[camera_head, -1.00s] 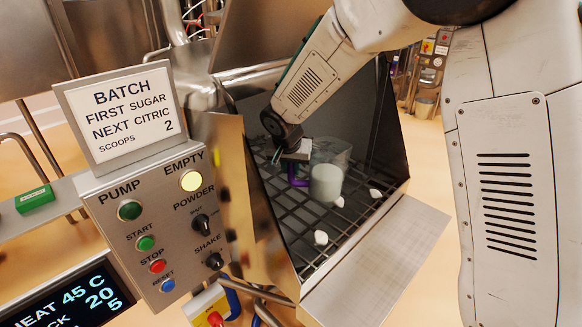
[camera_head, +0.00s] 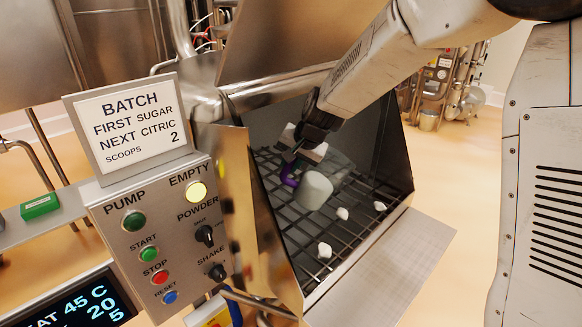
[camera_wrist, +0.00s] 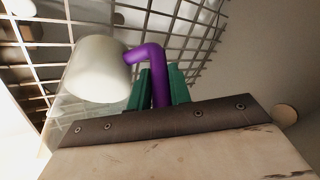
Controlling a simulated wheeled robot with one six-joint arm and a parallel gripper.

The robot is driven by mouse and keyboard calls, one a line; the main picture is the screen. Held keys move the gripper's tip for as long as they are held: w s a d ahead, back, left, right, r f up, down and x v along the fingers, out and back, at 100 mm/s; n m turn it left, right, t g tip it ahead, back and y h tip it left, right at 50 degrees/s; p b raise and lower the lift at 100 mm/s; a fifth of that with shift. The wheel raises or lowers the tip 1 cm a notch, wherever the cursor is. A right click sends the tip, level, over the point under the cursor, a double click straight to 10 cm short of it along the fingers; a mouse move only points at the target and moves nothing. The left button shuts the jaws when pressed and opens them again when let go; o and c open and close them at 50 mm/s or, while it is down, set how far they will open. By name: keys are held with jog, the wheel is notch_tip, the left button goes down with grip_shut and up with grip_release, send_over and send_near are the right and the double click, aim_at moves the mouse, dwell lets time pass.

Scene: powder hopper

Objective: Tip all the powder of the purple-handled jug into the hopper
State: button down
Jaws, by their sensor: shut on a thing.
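The clear jug (camera_head: 333,172) with white powder (camera_head: 313,190) is inside the hopper (camera_head: 395,150), tilted above its grid. Its purple handle (camera_head: 291,176) is between the fingers of my gripper (camera_head: 291,155), which is shut on it. In the wrist view the purple handle (camera_wrist: 147,58) runs between the green fingers of my gripper (camera_wrist: 158,88), and the white powder (camera_wrist: 97,70) shows in the jug beside it. The grid (camera_wrist: 190,40) shows behind the jug. Whether powder is leaving the jug cannot be told.
Several white lumps (camera_head: 324,250) lie on the hopper grid (camera_head: 290,230). A control panel (camera_head: 165,235) with a lit yellow EMPTY lamp (camera_head: 197,191) and a batch sign (camera_head: 130,125) stand at the left. The hopper's front ledge (camera_head: 385,265) is bare.

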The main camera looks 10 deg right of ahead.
aim_at(339, 161)
jog(key=shift+d+r+y, duration=0.3)
jog(key=shift+r+y, duration=0.6)
jog(key=shift+y, duration=0.3)
jog(key=d+y, duration=0.1)
jog(key=d+m+t+y, duration=0.1)
jog(key=d+y, duration=0.1)
jog(key=y, duration=0.1)
jog(key=shift+s+r+m+t, duration=0.2)
jog(key=shift+r+m+t, duration=0.05)
jog(key=shift+m+t, duration=0.05)
jog(key=shift+s+d+f+m+t+y, duration=0.3)
jog(key=shift+d+m+t+y, duration=0.15)
jog(key=shift+d+y, duration=0.85)
jog(key=shift+s+d+f+m+t+y, duration=0.2)
jog(key=shift+d+f+m+t+y, duration=0.25)
jog(key=shift+d+y, duration=0.85)
jog(key=shift+s+d+f+m+t+y, duration=0.25)
jog(key=shift+d+t+y, duration=0.4)
jog(key=shift+d, duration=1.25)
jog(key=shift+s+d+r+m+t+y, duration=0.15)
jog(key=shift+d+m+t+y, duration=0.3)
jog(key=shift+d, duration=0.45)
jog(key=shift+s+d+f+m+t+y, duration=0.2)
jog(key=shift+d+t+y, duration=0.3)
jog(key=shift+d, duration=0.45)
jog(key=shift+s+d+r+m+t+y, duration=0.15)
jog(key=shift+d+m+t+y, duration=0.3)
jog(key=shift+d, duration=0.45)
